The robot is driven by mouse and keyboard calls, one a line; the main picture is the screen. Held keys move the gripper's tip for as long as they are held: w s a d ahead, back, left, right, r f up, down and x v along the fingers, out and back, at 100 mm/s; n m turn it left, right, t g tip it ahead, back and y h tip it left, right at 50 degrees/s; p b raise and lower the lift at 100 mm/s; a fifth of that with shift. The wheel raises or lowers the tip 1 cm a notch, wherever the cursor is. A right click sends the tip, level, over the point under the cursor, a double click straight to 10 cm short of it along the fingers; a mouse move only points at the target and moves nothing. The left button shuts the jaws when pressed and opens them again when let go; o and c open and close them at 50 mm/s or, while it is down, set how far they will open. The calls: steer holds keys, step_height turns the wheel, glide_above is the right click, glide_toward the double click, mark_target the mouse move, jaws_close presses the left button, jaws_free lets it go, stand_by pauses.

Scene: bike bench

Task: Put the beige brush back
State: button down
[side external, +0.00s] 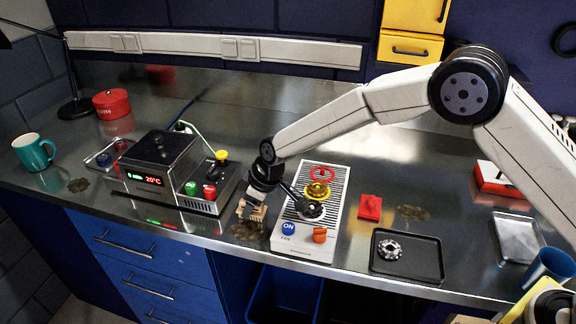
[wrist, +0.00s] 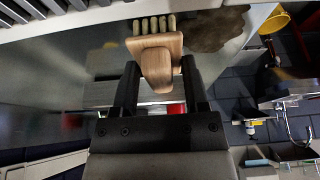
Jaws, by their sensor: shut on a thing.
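The beige brush (side external: 252,211) is a small wooden block with a rounded handle and a row of pale bristles. My gripper (side external: 258,198) is shut on it, near the bench's front edge, between the heater unit and the fan panel. In the wrist view the brush (wrist: 156,62) sits between the two black fingers of my gripper (wrist: 158,82), bristles pointing away from the palm. A brown stain (side external: 246,231) lies on the bench just below the brush. I cannot tell whether the bristles touch the bench.
The fan panel (side external: 333,222), with knobs and a lever, stands close right. The heater unit (side external: 153,165) with coloured buttons stands left. Further right are a red block (side external: 370,208), another brown stain (side external: 413,212) and a black tray (side external: 427,258) holding a metal ring. The metal bench behind is mostly clear.

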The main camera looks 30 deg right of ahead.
steer(key=shift+f, duration=0.1)
steer(key=shift+c, duration=0.5)
jaws_free()
steer(key=v, duration=1.2)
stand_by(0.5)
